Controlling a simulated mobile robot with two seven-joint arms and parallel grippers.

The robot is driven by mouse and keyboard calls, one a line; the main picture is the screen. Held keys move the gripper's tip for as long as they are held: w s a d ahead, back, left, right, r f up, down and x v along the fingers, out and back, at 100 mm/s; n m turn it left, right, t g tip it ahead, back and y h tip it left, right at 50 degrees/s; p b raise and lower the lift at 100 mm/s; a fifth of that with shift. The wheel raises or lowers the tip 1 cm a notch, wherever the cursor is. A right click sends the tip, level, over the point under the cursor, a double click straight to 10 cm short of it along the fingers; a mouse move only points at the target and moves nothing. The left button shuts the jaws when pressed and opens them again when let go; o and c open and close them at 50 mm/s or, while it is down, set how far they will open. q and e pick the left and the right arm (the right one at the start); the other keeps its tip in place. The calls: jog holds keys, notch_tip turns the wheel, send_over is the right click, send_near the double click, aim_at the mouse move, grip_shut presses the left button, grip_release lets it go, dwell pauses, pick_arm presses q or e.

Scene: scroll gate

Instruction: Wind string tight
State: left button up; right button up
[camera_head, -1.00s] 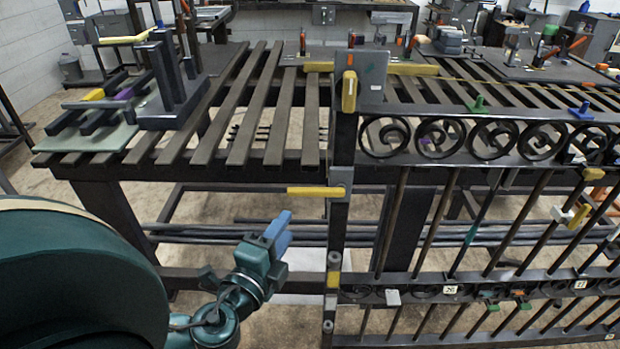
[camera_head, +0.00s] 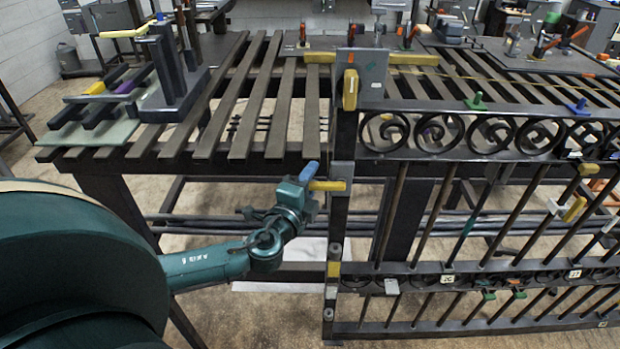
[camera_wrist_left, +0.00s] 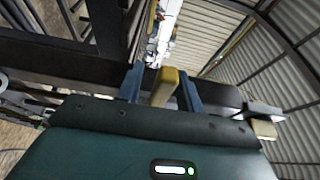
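The gate's yellow lever handle (camera_head: 327,186) sticks out to the left from a plate on the dark gate post. My left gripper (camera_head: 309,178), with blue fingers, is at the handle's free end. In the left wrist view the yellow handle (camera_wrist_left: 163,88) lies between the two fingers (camera_wrist_left: 160,84), which stand apart with small gaps beside it. I cannot tell whether either finger touches it. A thin yellowish line (camera_head: 500,78) runs across the slatted table top; I cannot tell whether it is string. My right gripper is not in view.
The scroll gate (camera_head: 480,135) fills the right side, with yellow blocks on its post. A dark clamp fixture (camera_head: 172,75) stands on the slatted table (camera_head: 250,95) at back left. Floor is open below the table's front edge.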

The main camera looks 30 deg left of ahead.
pick_arm(q)
grip_shut()
dwell(0.4)
